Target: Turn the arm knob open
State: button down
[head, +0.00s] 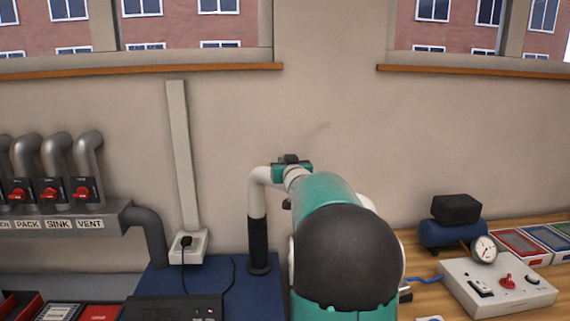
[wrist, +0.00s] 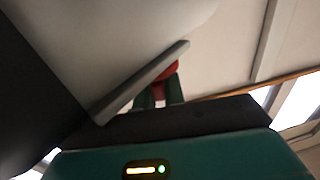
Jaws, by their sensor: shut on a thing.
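The red knob (wrist: 169,71) shows in the wrist view, partly hidden behind a slanting grey bar. The green fingers of my gripper (wrist: 160,92) reach up on both sides of it and are shut on it. A large pale rounded surface (wrist: 120,35) fills the upper left of that view, close to the gripper. In the head view a white pipe arm (head: 257,200) with a black sleeve stands on the blue surface and bends right at its top. My teal hand (head: 292,168) is at that bend; the knob and fingertips are hidden there.
A grey manifold (head: 80,215) with several red-handled valves is on the left. A socket box (head: 187,245) with a black plug is on the wall. A control box (head: 495,285) with a red knob, a gauge (head: 484,248) and a blue tank (head: 452,233) are at right.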

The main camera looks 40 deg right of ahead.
jog(key=shift+s+d+n+t+y, duration=0.15)
jog(key=shift+n+t+y, duration=0.75)
jog(key=shift+y, duration=0.6)
jog(key=shift+n+y, duration=0.4)
jog(key=shift+y, duration=0.1)
jog(key=shift+r+y, duration=0.1)
jog(key=shift+y, duration=0.2)
jog(key=c, duration=1.5)
grip_release()
jog(key=v, duration=1.3)
jog(key=shift+s+f, duration=0.25)
jog(key=shift+f, duration=0.05)
